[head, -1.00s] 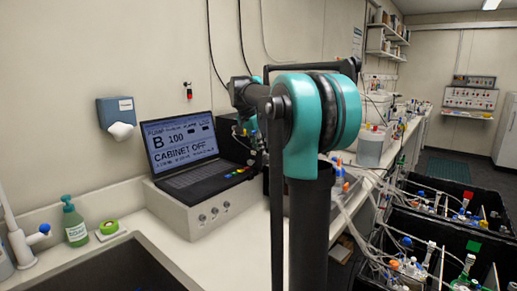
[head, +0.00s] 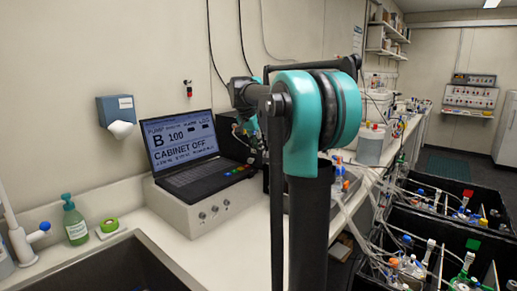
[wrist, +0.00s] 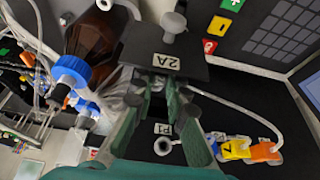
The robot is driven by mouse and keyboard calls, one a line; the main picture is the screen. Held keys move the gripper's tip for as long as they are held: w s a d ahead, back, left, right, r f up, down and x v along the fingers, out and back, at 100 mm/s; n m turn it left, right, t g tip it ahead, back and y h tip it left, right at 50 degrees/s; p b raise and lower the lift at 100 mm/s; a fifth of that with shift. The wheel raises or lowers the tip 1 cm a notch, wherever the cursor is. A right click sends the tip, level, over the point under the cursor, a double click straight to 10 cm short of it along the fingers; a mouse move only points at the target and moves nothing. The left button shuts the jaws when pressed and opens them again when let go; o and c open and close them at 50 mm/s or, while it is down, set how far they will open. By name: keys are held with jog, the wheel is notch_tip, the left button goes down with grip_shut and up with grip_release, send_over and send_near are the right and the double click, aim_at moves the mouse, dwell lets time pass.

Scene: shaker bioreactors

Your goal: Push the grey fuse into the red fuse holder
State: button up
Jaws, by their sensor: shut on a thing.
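In the wrist view my gripper (wrist: 160,88) has its green fingers closed in below a dark plate labelled 2A (wrist: 166,62). A grey round-ended peg (wrist: 174,24) stands out from the plate's far side; I take it to be the grey fuse. The exact grip between the fingertips is partly hidden by the plate. In the head view my gripper is hidden behind my arm. A small red and black fitting (head: 189,90) on the wall above the laptop may be the red fuse holder; I cannot tell for sure. I cannot make out a holder in the wrist view.
A laptop (head: 181,141) reading CABINET OFF stands on a light box on the bench. The wrist view shows a keypad (wrist: 277,35), a blue-capped brown bottle (wrist: 70,72) and yellow and orange connectors (wrist: 237,150) with tubing close by. Black tubs (head: 440,235) stand at right.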

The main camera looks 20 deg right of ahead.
jog(key=o, duration=0.8)
jog(key=shift+o, duration=0.2)
jog(key=shift+r, duration=0.1)
jog(key=v, duration=1.1)
jog(key=shift+a+r, duration=0.2)
jog(key=shift+r, duration=0.15)
jog(key=shift+s, duration=0.2)
